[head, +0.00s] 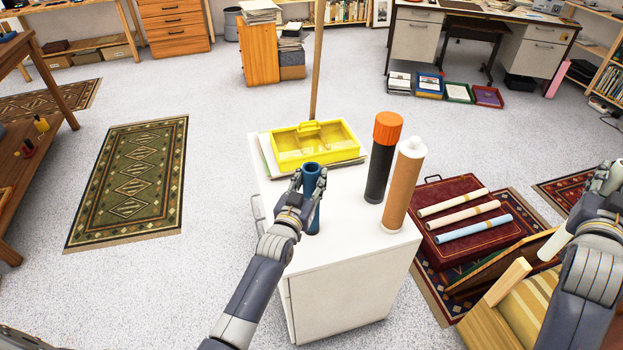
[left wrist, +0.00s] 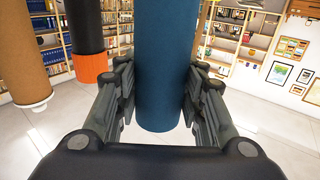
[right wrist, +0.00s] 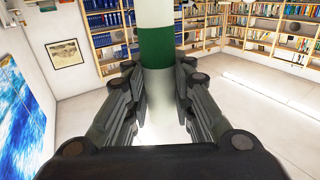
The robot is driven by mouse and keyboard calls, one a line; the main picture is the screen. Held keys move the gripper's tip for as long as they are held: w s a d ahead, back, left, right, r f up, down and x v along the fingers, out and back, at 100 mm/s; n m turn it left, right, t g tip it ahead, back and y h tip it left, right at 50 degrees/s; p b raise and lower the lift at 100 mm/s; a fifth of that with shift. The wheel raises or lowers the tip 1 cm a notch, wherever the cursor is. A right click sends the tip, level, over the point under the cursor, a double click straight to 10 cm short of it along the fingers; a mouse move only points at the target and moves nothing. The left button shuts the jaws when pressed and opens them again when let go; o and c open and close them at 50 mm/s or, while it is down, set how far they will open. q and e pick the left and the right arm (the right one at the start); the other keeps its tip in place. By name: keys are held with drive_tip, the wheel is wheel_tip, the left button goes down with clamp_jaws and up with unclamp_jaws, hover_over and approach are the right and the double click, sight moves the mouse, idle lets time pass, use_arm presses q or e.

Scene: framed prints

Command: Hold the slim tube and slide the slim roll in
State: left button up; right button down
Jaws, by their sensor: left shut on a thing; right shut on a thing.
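The slim blue tube (head: 312,216) stands upright on the white cabinet top, its dark open end up. My left gripper (head: 309,185) is shut on it near the top; the left wrist view shows the blue tube (left wrist: 167,60) between both fingers. My right gripper (head: 607,180) is at the right edge of the head view, far from the tube. It is shut on a slim white roll (head: 556,243), which slants down to the left beyond the cabinet. In the right wrist view the roll (right wrist: 155,12) shows a green band. Part of the roll is hidden by the gripper.
A black tube with an orange cap (head: 380,165) and a brown tube with a white cap (head: 404,190) stand right of the blue tube. A yellow caddy (head: 343,152) lies behind. Right of the cabinet, a red case (head: 440,192) bears three rolls, near a striped chair (head: 535,295).

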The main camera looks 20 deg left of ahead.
idle(0.8)
drive_tip(key=w+a+r+n+y, duration=0.1)
drive_tip(key=a+r+n+y, duration=0.2)
drive_tip(key=a, duration=0.9)
drive_tip(key=w+a+r+n+t+y, duration=0.15)
drive_tip(key=a+r+y, duration=0.3)
drive_tip(key=a, duration=0.75)
drive_tip(key=w+a+r+n+y, duration=0.1)
drive_tip(key=a+r+n+y, duration=0.2)
drive_tip(key=a, duration=0.9)
drive_tip(key=w+a+n+g+y, duration=0.1)
drive_tip(key=a+n+y, duration=0.1)
drive_tip(key=a, duration=0.8)
drive_tip(key=w+a+n+g+y, duration=0.2)
drive_tip(key=a+y, duration=0.3)
drive_tip(key=a, duration=0.6)
drive_tip(key=shift+a, duration=0.2)
wheel_tip(320, 180, down, 17)
drive_tip(key=shift+r, duration=0.15)
